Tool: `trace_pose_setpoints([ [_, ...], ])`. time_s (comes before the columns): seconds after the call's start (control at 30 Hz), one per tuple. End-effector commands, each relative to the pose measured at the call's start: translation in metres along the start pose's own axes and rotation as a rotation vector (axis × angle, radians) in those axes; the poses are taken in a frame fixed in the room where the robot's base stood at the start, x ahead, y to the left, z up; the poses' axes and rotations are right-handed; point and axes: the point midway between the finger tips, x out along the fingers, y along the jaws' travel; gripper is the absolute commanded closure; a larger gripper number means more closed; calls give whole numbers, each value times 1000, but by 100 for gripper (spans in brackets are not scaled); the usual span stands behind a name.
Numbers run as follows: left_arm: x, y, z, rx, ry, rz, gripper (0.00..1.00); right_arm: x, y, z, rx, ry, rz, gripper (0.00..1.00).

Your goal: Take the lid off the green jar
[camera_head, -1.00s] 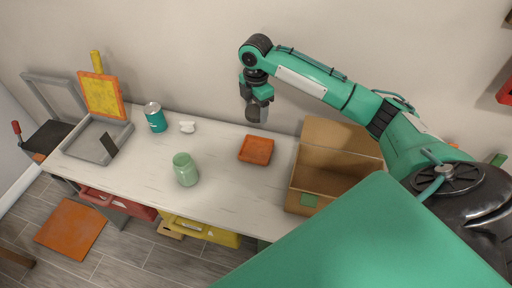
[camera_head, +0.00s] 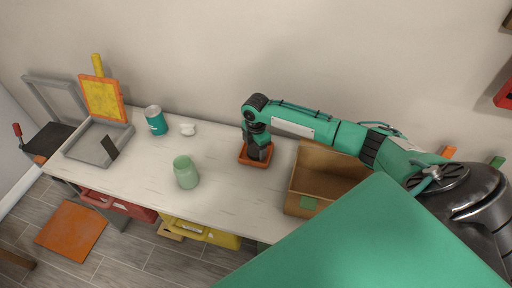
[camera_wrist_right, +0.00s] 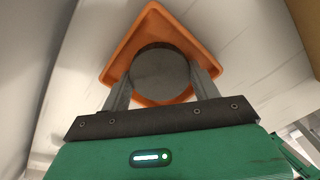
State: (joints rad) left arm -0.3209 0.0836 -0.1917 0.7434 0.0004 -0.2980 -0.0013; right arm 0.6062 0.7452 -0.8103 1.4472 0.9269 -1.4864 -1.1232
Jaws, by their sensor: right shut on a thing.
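The green jar (camera_head: 186,173) stands upright on the white table in the head view, with its mouth open and no lid on it. My right gripper (camera_head: 258,154) is down at the orange square tray (camera_head: 243,160), to the right of the jar. In the right wrist view my right gripper (camera_wrist_right: 160,84) is shut on a round dark grey lid (camera_wrist_right: 160,70), one finger on each side. The lid is over the orange tray (camera_wrist_right: 152,19); I cannot tell whether it touches the tray's floor. My left gripper is not in view.
An open cardboard box (camera_head: 299,205) stands right of the tray, close to my right arm.

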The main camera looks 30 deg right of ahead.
Motion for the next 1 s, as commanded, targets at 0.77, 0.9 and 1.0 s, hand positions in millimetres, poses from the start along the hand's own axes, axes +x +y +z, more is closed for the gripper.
trace_pose_setpoints([
  [0.77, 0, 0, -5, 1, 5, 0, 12, -3, 1, 0, 0, 0, 3, 28],
  [0.9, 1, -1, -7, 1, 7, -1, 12, -26, 2, 1, -2, -1, 6, 28],
  [1.0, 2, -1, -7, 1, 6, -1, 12, -48, 2, 0, -1, 1, 6, 28],
])
